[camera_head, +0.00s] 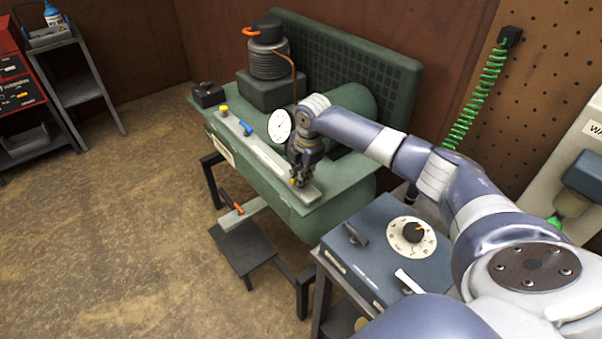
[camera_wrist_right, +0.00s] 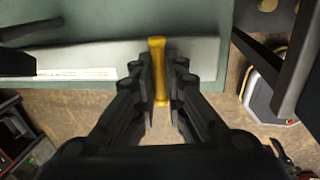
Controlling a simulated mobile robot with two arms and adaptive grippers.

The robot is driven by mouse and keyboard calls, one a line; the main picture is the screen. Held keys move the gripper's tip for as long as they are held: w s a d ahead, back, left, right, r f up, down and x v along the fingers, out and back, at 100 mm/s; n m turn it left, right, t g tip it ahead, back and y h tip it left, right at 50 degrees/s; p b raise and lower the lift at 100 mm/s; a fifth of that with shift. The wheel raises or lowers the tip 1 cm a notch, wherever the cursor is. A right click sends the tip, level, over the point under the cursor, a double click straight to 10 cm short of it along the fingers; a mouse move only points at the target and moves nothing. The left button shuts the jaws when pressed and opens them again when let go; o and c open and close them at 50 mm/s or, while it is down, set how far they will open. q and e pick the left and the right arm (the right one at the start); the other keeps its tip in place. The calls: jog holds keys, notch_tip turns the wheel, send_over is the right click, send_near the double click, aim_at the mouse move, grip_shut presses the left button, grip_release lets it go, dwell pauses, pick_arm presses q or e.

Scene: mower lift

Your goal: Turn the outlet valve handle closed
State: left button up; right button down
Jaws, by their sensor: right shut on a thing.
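A yellow valve handle (camera_wrist_right: 157,62) stands between the fingers of my right gripper (camera_wrist_right: 160,85) in the right wrist view. The fingers are shut on it. The handle lies crosswise to a pale grey bar (camera_wrist_right: 95,55) and reaches past the bar's edge. In the head view my right gripper (camera_head: 299,180) is at the near end of this bar (camera_head: 266,154), on top of the green machine (camera_head: 345,185). It hides most of the handle there. No label naming the outlet valve is readable. My left gripper is not in view.
A blue handle (camera_head: 246,128) and a yellow knob (camera_head: 224,111) sit farther along the bar. A white round gauge (camera_head: 279,125) stands behind it. A blue-grey box with a dial (camera_head: 375,250) stands close to my right arm. The floor (camera_head: 120,220) at left is clear.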

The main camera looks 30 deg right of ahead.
jog(key=m+p, duration=0.2)
jog(key=p, duration=0.1)
jog(key=m+p, duration=0.2)
jog(key=shift+w+a+r+h, duration=0.15)
jog(key=shift+a+r+h, duration=0.05)
jog(key=shift+r+h, duration=0.15)
jog(key=m+p, duration=0.3)
jog(key=m, duration=0.1)
jog(key=shift+w+f+m+h+p, duration=0.1)
jog(key=shift+w+m+h+p, duration=0.05)
jog(key=shift+m+h+p, duration=0.2)
jog(key=m+g+p, duration=0.1)
jog(key=m, duration=0.3)
jog(key=shift+w+m+h+p, duration=0.15)
jog(key=shift+m+h+p, duration=0.15)
jog(key=shift+p, duration=0.1)
jog(key=m, duration=0.4)
jog(key=shift+w+d+f+g, duration=0.1)
jog(key=shift+d+g, duration=0.05)
jog(key=shift+g, duration=0.25)
jog(key=shift+d+m, duration=0.1)
jog(key=shift+m, duration=0.15)
jog(key=c, duration=1.7)
grip_release()
jog(key=shift+o, duration=0.2)
